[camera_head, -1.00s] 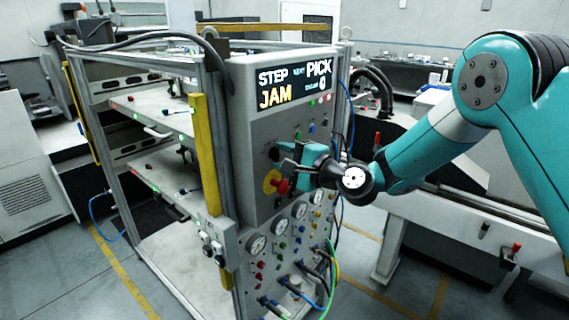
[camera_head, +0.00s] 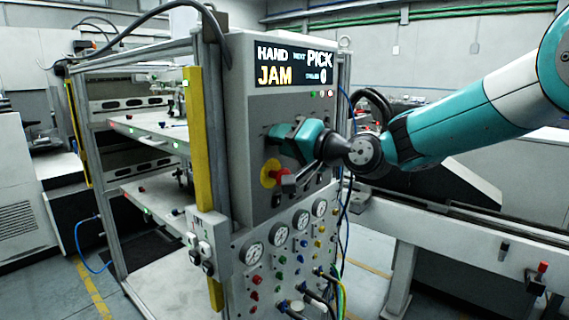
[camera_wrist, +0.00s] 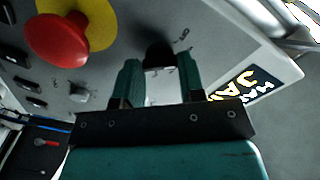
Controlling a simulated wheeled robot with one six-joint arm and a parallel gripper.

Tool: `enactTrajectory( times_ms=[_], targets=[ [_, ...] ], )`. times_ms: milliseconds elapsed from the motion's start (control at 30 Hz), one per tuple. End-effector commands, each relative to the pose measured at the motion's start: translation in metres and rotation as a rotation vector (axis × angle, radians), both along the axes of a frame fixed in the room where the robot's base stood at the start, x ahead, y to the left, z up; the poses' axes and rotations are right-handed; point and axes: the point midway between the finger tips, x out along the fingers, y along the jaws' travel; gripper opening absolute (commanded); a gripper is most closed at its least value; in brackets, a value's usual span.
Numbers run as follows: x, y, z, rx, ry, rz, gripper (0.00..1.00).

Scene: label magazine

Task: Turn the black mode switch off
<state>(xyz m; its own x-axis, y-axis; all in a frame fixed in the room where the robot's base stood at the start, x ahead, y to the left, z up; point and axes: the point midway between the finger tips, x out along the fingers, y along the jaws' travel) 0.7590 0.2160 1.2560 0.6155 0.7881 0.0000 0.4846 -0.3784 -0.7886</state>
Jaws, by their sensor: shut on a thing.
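The black mode switch (camera_wrist: 158,53) is a dark knob on the grey control panel (camera_head: 262,205). In the wrist view it sits between the two teal fingertips of my gripper (camera_wrist: 160,70), which is shut on it. Printed position marks show on the panel around the knob, too small to read surely. In the head view my gripper (camera_head: 274,140) reaches the panel from the right and hides the switch. The display (camera_head: 292,64) above reads HAND, PICK and JAM.
A red mushroom button (camera_wrist: 57,40) on a yellow disc is close beside my gripper; it also shows in the head view (camera_head: 287,177). Gauges (camera_head: 254,256), small buttons and hoses are lower on the panel. A yellow post (camera_head: 199,140) stands left of it.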

Motion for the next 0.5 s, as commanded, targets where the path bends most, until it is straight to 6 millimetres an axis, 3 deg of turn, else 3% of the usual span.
enactTrajectory(
  times_ms=[33, 500],
  targets=[
    [-0.0006, 0.0002, -0.0082, -0.025, -0.036, 0.000, 0.13],
    [-0.0007, 0.0007, -0.0049, -0.250, -0.321, 0.001, 0.13]
  ],
)
